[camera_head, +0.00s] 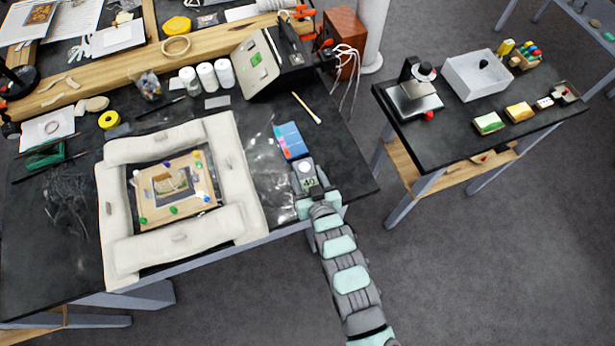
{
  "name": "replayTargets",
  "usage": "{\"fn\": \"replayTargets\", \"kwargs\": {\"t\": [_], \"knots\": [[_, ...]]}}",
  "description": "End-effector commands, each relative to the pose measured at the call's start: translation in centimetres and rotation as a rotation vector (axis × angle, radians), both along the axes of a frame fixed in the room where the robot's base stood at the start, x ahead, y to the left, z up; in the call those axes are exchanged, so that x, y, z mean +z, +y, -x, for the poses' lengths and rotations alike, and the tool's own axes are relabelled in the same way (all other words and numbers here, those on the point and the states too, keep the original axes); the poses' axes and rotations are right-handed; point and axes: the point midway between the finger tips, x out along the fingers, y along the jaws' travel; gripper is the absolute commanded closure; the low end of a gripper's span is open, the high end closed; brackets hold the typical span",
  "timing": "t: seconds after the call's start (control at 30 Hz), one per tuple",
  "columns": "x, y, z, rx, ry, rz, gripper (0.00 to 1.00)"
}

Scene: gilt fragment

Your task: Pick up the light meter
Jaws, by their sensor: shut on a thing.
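The light meter (306,171) is a small grey device with a round white dome on top and a greenish display below. It is at the front right part of the dark table (339,171). My gripper (311,193) reaches in from the lower right and is shut on the meter's near end. The fingers are small in this view and partly hidden by the meter and my wrist. I cannot tell whether the meter touches the table or is slightly above it.
A padded white frame (240,165) around a gilt fragment (172,182) is to the left. A brush (307,107) lies further back. A smaller table (455,130) stands right, beyond a floor gap.

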Motion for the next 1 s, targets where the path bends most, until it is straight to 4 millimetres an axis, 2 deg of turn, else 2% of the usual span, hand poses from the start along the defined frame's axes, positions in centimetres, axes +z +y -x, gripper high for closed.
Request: {"fn": "replayTargets", "kwargs": {"t": [0.03,0.27,0.53,0.67,0.83,1.0], "knots": [[0.0,0.0,0.0,0.0,0.0,0.0,0.72],[0.0,0.0,0.0,0.0,0.0,0.0,0.91],[0.2,0.0,0.0,0.0,-0.001,0.0,0.91],[0.9,0.0,-0.1,0.0,-0.005,-0.002,0.91],[3.4,-0.1,-0.1,0.0,-0.005,0.001,0.91],[8.6,-0.2,-0.2,-0.003,-0.012,0.001,0.91]]}}
